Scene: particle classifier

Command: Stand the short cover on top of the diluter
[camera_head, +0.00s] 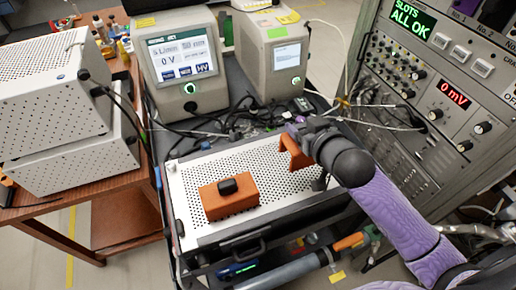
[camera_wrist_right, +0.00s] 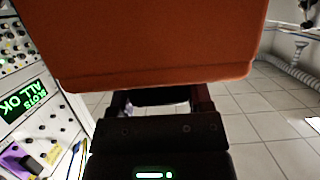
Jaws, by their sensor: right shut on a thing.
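My right gripper (camera_head: 301,128) is shut on an orange cover (camera_head: 295,153), which looks like a bent, thin-walled piece. The cover is held above the right back part of a perforated silver top (camera_head: 258,158). In the right wrist view the orange cover (camera_wrist_right: 150,40) fills the upper middle, with my right gripper (camera_wrist_right: 160,98) just below it; the fingertips are hidden. A second orange piece (camera_head: 229,203) with a black knob lies on the left front of the perforated top. No label shows which unit is the diluter. My left gripper is not in view.
Two grey instruments with screens (camera_head: 178,75) (camera_head: 275,60) stand behind the perforated top, with loose cables (camera_head: 225,125) between. White perforated boxes (camera_head: 55,90) sit on a wooden table (camera_head: 90,185) at left. A control rack (camera_head: 450,110) stands at right. The perforated top's middle is clear.

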